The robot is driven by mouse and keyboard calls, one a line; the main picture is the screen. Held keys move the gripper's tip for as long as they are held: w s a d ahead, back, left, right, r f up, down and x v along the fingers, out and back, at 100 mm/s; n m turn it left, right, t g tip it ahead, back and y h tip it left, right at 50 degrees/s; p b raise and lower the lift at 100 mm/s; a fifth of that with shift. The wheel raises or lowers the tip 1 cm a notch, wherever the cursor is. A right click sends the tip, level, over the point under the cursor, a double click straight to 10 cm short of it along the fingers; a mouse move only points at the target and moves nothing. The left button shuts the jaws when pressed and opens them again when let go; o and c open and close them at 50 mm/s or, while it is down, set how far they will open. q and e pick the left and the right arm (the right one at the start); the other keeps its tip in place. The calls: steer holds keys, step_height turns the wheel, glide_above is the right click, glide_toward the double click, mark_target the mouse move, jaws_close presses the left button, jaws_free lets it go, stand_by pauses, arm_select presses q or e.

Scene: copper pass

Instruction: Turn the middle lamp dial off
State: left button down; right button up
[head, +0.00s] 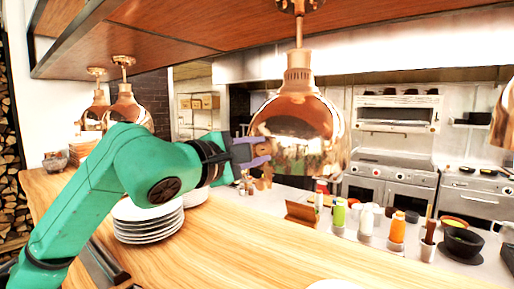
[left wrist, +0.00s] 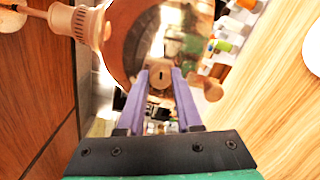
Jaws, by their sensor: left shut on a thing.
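A large copper heat lamp (head: 297,112) hangs from the wooden shelf in the middle of the head view. It also fills the upper part of the left wrist view (left wrist: 122,30). My left gripper (head: 262,152) reaches in from the left to the lamp's near left side. In the left wrist view its purple fingers (left wrist: 162,82) are shut on a small copper dial (left wrist: 160,77) with a dark mark, set against the lamp shade. The dial is largely hidden by the fingers in the head view. My right gripper is not in view.
Two other copper lamps (head: 127,108) hang at the left, and part of another (head: 504,115) shows at the right edge. A stack of white plates (head: 148,228) stands on the wooden counter (head: 260,250) below my arm. Bottles (head: 397,228) stand behind the counter.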

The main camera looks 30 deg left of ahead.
arm_select(q)
steer(key=shift+m, duration=1.2)
steer(key=shift+f, duration=0.1)
steer(key=c, duration=0.6)
jaws_free()
steer(key=s+b, duration=0.2)
steer(key=s, duration=0.2)
steer(key=s+a+b, duration=0.1)
steer(key=s+b, duration=0.1)
steer(key=s, duration=0.3)
steer(key=s+a+b, duration=0.1)
steer(key=s+b, duration=0.1)
steer(key=s, duration=0.3)
steer(key=shift+s+r, duration=0.25)
steer(key=shift+r, duration=0.05)
